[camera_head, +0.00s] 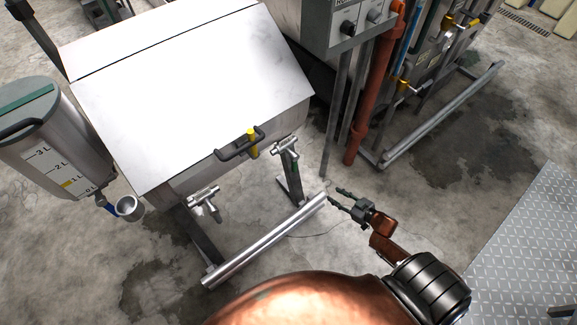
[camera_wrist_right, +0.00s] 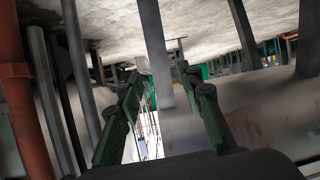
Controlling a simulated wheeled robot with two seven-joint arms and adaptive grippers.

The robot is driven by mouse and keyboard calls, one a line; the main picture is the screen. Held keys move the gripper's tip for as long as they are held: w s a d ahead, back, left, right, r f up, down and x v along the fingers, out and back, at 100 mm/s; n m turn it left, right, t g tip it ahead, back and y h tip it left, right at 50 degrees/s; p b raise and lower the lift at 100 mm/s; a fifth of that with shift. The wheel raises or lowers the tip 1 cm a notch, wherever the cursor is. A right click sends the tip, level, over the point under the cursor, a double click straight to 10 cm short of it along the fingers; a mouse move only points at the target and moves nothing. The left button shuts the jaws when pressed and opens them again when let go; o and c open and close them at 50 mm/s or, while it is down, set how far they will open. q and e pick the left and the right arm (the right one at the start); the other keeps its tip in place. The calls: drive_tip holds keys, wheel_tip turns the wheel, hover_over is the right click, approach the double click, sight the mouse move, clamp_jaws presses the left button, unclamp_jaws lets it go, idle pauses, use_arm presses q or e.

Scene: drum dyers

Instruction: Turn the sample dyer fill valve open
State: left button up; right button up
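A pale metal box-shaped machine with a sloping lid (camera_head: 195,85), likely the sample dyer, stands left of centre in the head view. A black bar handle with a yellow piece (camera_head: 252,143) is on its front edge. A graduated tank (camera_head: 50,150) stands at its left, with a small blue-handled fitting (camera_head: 106,206) at its base. I cannot tell which fitting is the fill valve. My right gripper (camera_head: 337,196) is open and empty, right of the machine's front bar. In the right wrist view, its fingers (camera_wrist_right: 162,75) are apart with nothing between them. My left gripper is not in view.
A round metal bar (camera_head: 265,240) runs low before the machine. A red-brown pipe (camera_head: 368,105) and a control box (camera_head: 350,25) stand behind my right gripper. Yellow-handled valves (camera_head: 403,86) show further right. Wet concrete floor (camera_head: 470,150) is open at right, beside a tread plate (camera_head: 530,240).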

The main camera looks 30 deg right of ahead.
drive_tip(key=w+a+r+n+t+y+b, duration=0.1)
drive_tip(key=w+a+r+n+y+b, duration=0.1)
drive_tip(key=w+r+y, duration=0.3)
drive_tip(key=w+a+r+n+t+b, duration=0.1)
drive_tip(key=w+a+r, duration=0.1)
drive_tip(key=r, duration=0.4)
drive_tip(key=n+y+b, duration=0.2)
drive_tip(key=y, duration=0.2)
approach(294, 164)
drive_tip(key=w+f, duration=0.2)
drive_tip(key=w, duration=0.1)
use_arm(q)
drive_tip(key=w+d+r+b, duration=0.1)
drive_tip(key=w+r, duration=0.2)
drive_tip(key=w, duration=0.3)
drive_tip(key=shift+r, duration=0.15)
use_arm(e)
drive_tip(key=shift+g, duration=0.4)
drive_tip(key=shift+r+x, duration=0.15)
drive_tip(key=shift+x, duration=1.8)
drive_tip(key=shift+r+x, duration=0.15)
drive_tip(key=shift+x, duration=1.8)
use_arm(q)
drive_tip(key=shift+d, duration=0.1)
use_arm(e)
drive_tip(key=shift+s+a, duration=0.1)
drive_tip(key=shift+c, duration=0.3)
clamp_jaws()
